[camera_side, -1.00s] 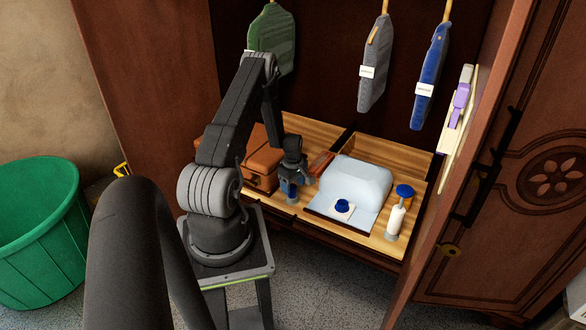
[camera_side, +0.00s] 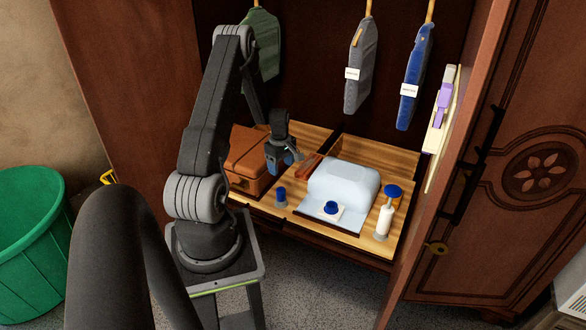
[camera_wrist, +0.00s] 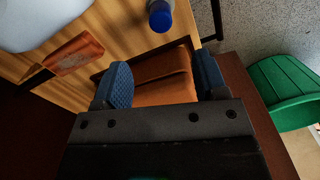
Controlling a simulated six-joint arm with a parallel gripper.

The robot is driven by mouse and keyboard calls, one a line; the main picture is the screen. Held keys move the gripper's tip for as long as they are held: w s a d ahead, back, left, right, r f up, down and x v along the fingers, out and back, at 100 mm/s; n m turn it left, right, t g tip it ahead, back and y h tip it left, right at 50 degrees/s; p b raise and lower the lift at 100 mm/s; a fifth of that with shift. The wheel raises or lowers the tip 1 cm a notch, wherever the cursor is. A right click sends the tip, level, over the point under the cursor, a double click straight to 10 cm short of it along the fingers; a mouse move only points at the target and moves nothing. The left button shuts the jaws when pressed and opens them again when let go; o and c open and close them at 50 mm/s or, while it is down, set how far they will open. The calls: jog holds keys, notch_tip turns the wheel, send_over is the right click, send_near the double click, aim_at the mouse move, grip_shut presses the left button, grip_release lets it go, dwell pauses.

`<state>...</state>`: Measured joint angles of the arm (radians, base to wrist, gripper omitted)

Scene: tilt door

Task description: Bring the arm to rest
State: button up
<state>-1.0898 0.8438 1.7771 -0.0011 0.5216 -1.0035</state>
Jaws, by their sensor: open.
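My gripper (camera_side: 281,165) hangs above the wardrobe's wooden drawer floor, beside a brown case (camera_side: 246,165). In the wrist view its two blue finger pads (camera_wrist: 163,80) stand wide apart with nothing held between them; part of the brown case (camera_wrist: 165,82) shows behind them. A small blue-capped container (camera_side: 281,197) stands upright on the wood, in front of and apart from my gripper; its blue top (camera_wrist: 159,16) shows at the wrist view's top edge. A pale blue rounded cover (camera_side: 343,183) lies to the right.
A blue knob on a white plate (camera_side: 331,209) is in front of the cover. A white bottle with a blue top (camera_side: 386,213) stands at the right. A reddish-brown item (camera_side: 308,167) lies near my gripper. Garments (camera_side: 359,65) hang above. An open door (camera_side: 520,170) is right, a green bin (camera_side: 28,235) left.

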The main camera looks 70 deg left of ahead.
jog(key=w+d+r+m+t+y, duration=0.1)
jog(key=w+d+r+m, duration=0.4)
jog(key=d+r, duration=0.55)
jog(key=w+d+r+m+t, duration=0.1)
jog(key=w+d+r+m, duration=0.4)
jog(key=d+r, duration=0.5)
jog(key=s+d+r+m+t, duration=0.1)
jog(key=s+d+r+m, duration=0.2)
jog(key=d, duration=0.4)
jog(key=s+d+r+m+t, duration=0.1)
jog(key=s+d+r+m, duration=0.3)
jog(key=s+d+m, duration=0.2)
jog(key=s+d+r+m+t+h, duration=0.1)
jog(key=s+d+r+m, duration=0.3)
jog(key=d, duration=0.4)
jog(key=shift+s+d+m+t, duration=0.15)
jog(key=shift+s+m+t, duration=0.15)
jog(key=shift+s+m, duration=0.3)
